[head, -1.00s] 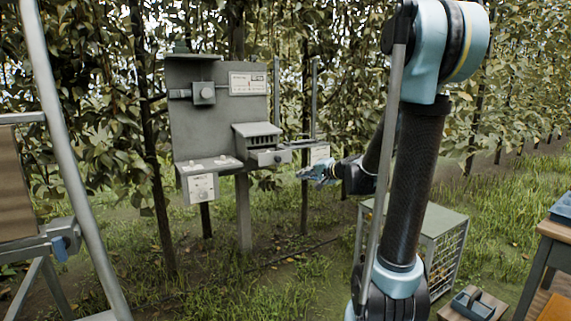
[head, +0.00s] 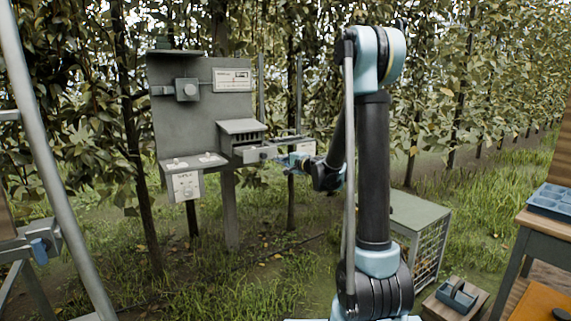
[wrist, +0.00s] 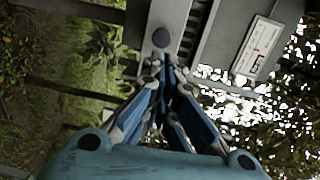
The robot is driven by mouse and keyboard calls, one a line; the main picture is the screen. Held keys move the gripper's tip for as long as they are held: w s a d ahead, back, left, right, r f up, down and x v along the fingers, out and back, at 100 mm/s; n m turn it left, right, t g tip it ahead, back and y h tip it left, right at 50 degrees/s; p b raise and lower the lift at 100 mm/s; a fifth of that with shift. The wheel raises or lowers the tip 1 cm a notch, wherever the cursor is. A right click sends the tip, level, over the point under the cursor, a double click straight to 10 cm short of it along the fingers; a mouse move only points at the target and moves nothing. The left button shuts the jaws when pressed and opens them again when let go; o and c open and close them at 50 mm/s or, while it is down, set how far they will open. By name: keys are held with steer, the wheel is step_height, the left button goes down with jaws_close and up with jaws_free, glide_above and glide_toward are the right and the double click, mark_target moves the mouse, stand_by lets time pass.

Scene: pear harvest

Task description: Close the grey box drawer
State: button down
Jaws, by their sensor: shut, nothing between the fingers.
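The grey box (head: 240,127) with a sloped top is mounted on the upright grey panel. Its drawer (head: 262,153) shows below the hood, with its front standing out from the box; how far it is out is hard to tell. In the wrist view the drawer front (wrist: 168,16) is a pale grey strip with a round dark knob (wrist: 161,38). My gripper (head: 286,161) is just right of the drawer front. Its blue fingers (wrist: 164,64) are together and empty, with tips close to the knob; contact cannot be told.
The grey panel (head: 182,120) carries a small square box (head: 187,90), a white label (head: 231,81) and a lower shelf (head: 194,161). A green-topped cage (head: 418,215) stands right of my arm. A table with a blue tray (head: 552,199) is at far right. Trees stand behind.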

steer(key=x, duration=0.7)
steer(key=shift+w+a, duration=0.15)
steer(key=shift+w, duration=0.05)
steer(key=x, duration=0.4)
steer(key=r+x, duration=0.1)
steer(key=x, duration=0.8)
steer(key=shift+w+r, duration=0.1)
steer(key=shift+w, duration=0.6)
steer(key=shift+w+r, duration=0.1)
steer(key=shift+w, duration=0.05)
